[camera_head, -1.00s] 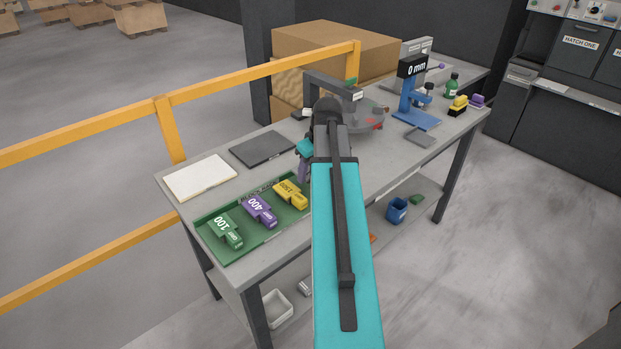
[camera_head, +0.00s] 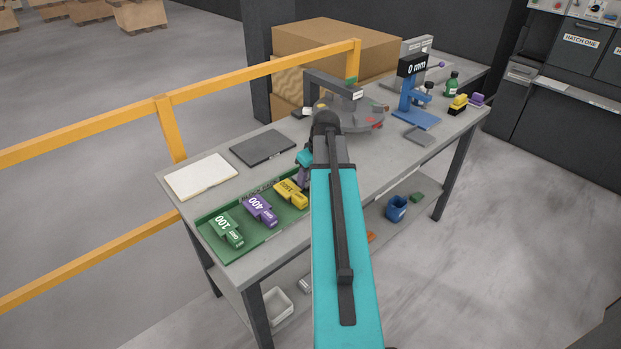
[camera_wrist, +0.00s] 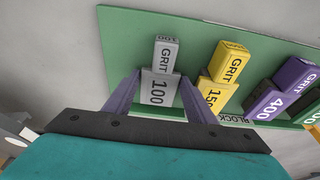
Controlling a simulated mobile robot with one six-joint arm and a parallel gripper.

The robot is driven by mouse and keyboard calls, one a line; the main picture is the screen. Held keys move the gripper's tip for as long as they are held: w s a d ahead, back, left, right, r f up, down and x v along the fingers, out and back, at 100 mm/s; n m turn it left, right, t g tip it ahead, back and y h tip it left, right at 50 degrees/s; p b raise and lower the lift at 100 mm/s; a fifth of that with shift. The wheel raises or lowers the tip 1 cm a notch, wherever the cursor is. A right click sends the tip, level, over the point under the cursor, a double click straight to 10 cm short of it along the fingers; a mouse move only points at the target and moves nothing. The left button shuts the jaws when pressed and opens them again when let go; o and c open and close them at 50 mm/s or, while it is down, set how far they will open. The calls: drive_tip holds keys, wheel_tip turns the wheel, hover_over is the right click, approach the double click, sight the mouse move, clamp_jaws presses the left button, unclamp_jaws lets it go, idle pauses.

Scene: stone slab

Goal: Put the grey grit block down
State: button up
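The grey grit block (camera_wrist: 161,88) is in the wrist view, with dark lettering that reads GRIT and 100. My gripper (camera_wrist: 160,78) has one purple finger close against each side of it and appears shut on it. The block is over the end of the green tray (camera_wrist: 121,35), in line with the yellow grit block (camera_wrist: 220,88). I cannot tell whether its underside touches the tray. In the head view my arm hides the grey block, and only part of my gripper (camera_head: 303,175) shows beside the yellow block (camera_head: 291,193).
The purple block (camera_head: 260,210) and the green block (camera_head: 227,230) also sit in the tray on the bench. A white slab (camera_head: 200,177) and a dark plate (camera_head: 263,147) lie behind. A round turntable (camera_head: 355,118) and a blue gauge stand (camera_head: 412,112) stand farther along.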

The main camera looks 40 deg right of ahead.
drive_tip(key=shift+r, duration=0.1)
drive_tip(key=b+v, duration=0.2)
drive_tip(key=v, duration=1)
idle(0.6)
drive_tip(key=shift+r, duration=0.1)
idle(0.8)
